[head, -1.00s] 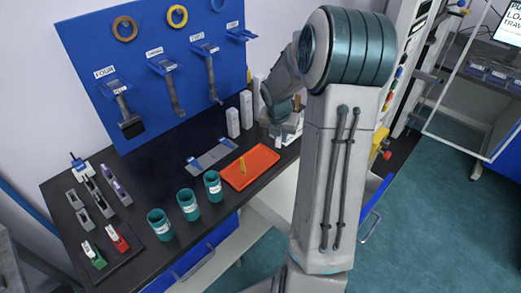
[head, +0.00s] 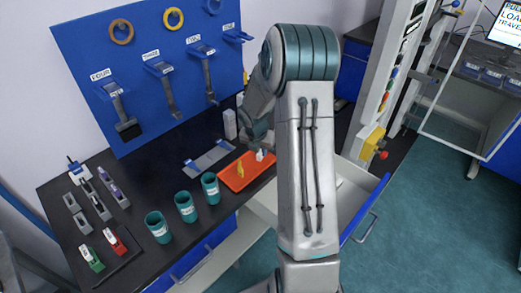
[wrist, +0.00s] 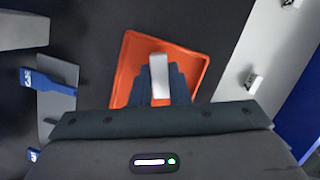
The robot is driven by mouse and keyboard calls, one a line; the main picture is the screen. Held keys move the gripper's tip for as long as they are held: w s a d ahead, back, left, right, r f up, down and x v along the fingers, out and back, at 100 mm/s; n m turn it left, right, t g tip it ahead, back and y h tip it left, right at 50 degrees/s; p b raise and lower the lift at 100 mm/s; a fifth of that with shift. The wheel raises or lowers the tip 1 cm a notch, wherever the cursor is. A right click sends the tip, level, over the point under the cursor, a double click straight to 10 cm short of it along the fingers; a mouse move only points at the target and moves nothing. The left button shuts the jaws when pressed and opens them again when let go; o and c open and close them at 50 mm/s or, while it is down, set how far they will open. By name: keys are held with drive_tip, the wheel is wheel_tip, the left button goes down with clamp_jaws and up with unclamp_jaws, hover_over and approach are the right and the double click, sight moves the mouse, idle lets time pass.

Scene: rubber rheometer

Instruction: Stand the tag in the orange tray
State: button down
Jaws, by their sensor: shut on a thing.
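The orange tray (head: 232,183) lies on the dark bench, and its far part shows in the wrist view (wrist: 136,55). A white tag (wrist: 159,76) is between the fingers of my gripper (wrist: 162,74), which is shut on it. In the head view the white tag (head: 259,155) shows over the tray's right end. I cannot tell whether it touches the tray floor. A yellow piece (head: 241,170) stands in the tray in the head view. It is not seen in the wrist view. My arm partly hides the tray's right side.
Three teal cups (head: 185,207) stand left of the tray at the bench's front. A grey plate with a blue part (head: 209,158) lies behind the tray. A white block (head: 230,124) stands farther back. An open drawer (head: 362,205) juts out at the right.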

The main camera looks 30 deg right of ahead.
drive_tip(key=shift+f, duration=0.15)
drive_tip(key=c, duration=1.4)
unclamp_jaws()
drive_tip(key=s+a+r+m, duration=0.3)
drive_tip(key=s+a+r, duration=0.1)
drive_tip(key=r, duration=0.5)
drive_tip(key=s+a+r+m, duration=0.3)
drive_tip(key=s+r+m, duration=0.1)
drive_tip(key=r, duration=0.4)
drive_tip(key=shift+s+a+r+m+t+y, duration=0.35)
drive_tip(key=shift+s+a+r+m, duration=0.4)
drive_tip(key=shift+s+a+m, duration=1.65)
drive_tip(key=shift+s+a+r+m+t+y, duration=0.1)
drive_tip(key=shift+s+a+r+m+y, duration=0.55)
drive_tip(key=shift+s+m, duration=3.2)
drive_tip(key=shift+s+a+r+m+t+y, duration=0.25)
drive_tip(key=shift+s+a+r+m, duration=0.65)
drive_tip(key=shift+s+a+m, duration=1.65)
